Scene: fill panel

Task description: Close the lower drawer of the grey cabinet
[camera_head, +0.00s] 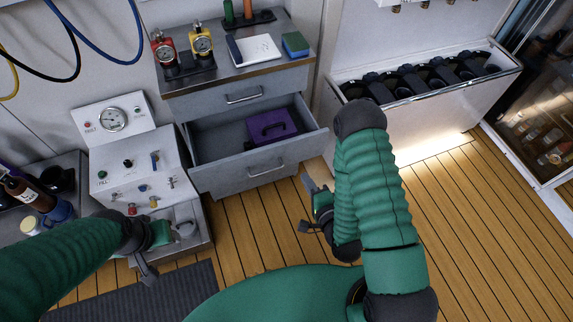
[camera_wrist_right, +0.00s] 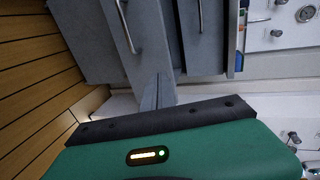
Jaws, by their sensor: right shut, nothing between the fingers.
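The grey cabinet (camera_head: 172,105) stands at the upper left-centre of the head view. Its lower drawer (camera_head: 225,178) is pulled out, with a purple case (camera_head: 272,127) inside. Its upper drawer (camera_head: 215,101) is shut. My right gripper (camera_head: 307,188) is shut and empty, low and just right of the lower drawer's front. In the right wrist view, its fingers (camera_wrist_right: 158,92) overlap the end of a grey drawer front (camera_wrist_right: 112,35) with a bar handle; I cannot tell whether they touch. My left gripper (camera_head: 148,268) is at the lower left, away from the cabinet; its jaws are unclear.
A white gauge panel (camera_head: 125,160) stands left of the cabinet. Gauges (camera_head: 201,42), a white notebook (camera_head: 255,50) and a blue-green block (camera_head: 295,44) lie on the cabinet top. A white bin unit (camera_head: 440,112) is at the right. Wooden floor (camera_head: 250,230) is clear before the drawer.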

